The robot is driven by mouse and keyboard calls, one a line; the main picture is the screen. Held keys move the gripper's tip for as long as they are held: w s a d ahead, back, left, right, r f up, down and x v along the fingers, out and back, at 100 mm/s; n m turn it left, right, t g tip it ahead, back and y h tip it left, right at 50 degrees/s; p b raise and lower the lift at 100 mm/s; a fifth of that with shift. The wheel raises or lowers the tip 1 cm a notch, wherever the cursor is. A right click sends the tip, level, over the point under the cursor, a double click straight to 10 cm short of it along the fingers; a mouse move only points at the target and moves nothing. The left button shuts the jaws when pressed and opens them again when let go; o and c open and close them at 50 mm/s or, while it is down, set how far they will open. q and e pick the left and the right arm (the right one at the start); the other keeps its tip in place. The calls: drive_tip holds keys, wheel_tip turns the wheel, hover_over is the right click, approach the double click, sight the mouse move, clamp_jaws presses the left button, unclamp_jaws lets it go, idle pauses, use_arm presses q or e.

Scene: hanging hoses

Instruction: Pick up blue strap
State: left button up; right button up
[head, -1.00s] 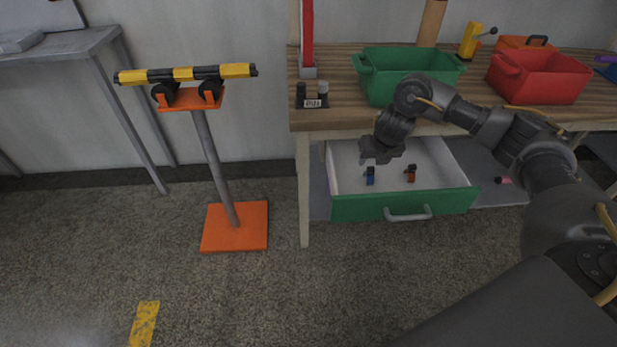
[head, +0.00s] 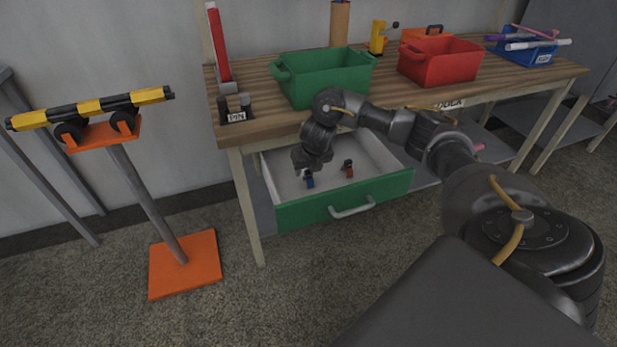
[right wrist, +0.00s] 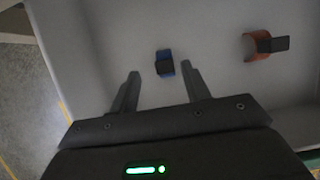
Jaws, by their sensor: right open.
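The blue strap (head: 308,180) lies on the floor of the open green-fronted drawer (head: 345,197). It is small, with a dark part on it. In the right wrist view the blue strap (right wrist: 165,63) lies just beyond the fingertips, nearer the right finger. My right gripper (right wrist: 158,77) is open and empty, its two fingers apart and pointing at the strap. In the head view the right gripper (head: 309,166) is over the drawer, just above the blue strap. My left gripper is not in view.
An orange strap (head: 348,168) with a dark part lies in the drawer to the right; it also shows in the right wrist view (right wrist: 258,50). A green bin (head: 325,80) and a red bin (head: 440,62) stand on the wooden table above. An orange stand (head: 185,265) is at left.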

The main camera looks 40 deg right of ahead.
sight(308, 173)
drive_tip(key=x, duration=0.3)
drive_tip(key=b+x, duration=0.1)
drive_tip(key=shift+w+d+f, duration=0.1)
drive_tip(key=shift+d+f, duration=0.2)
drive_tip(key=shift+d, duration=0.1)
drive_tip(key=shift+w+f, duration=0.1)
drive_tip(key=shift+f, duration=0.05)
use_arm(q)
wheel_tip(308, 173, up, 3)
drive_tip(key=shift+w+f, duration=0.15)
use_arm(e)
drive_tip(key=shift+c, duration=0.5)
clamp_jaws()
